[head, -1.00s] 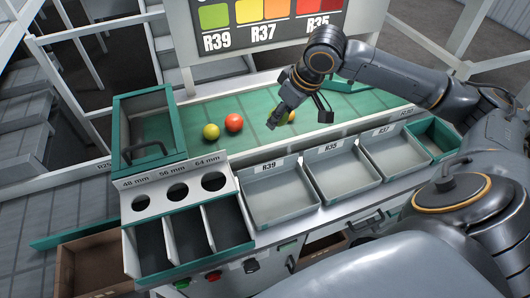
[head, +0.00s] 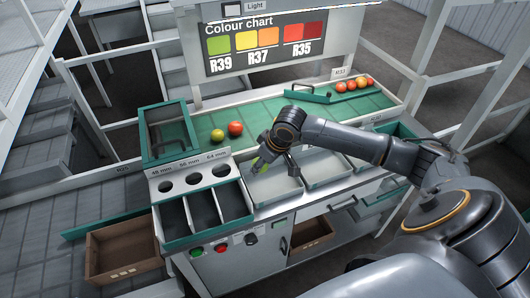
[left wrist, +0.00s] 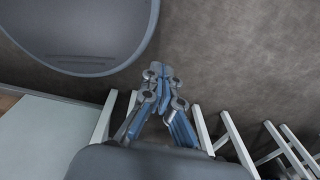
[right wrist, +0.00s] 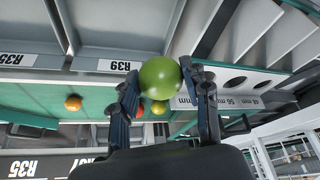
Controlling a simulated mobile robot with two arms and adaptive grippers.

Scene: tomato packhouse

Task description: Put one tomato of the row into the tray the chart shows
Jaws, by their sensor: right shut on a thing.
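My right gripper (right wrist: 160,85) is shut on a green tomato (right wrist: 160,78). In the head view the right gripper (head: 262,164) and the held tomato (head: 256,165) are above the left grey tray (head: 280,200), labelled R39 in the right wrist view (right wrist: 118,66). A yellow-green tomato (head: 217,134) and a red tomato (head: 235,129) sit on the green belt. The colour chart (head: 265,43) shows green over R39, yellow and orange over R37, reds over R35. My left gripper (left wrist: 160,80) appears shut and empty, away from the bench.
Another grey tray (head: 325,183) stands right of the first. The size gauge (head: 193,181) with three holes and bins is at left. Several tomatoes (head: 363,84) lie behind a green bar (head: 312,93) at the belt's right.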

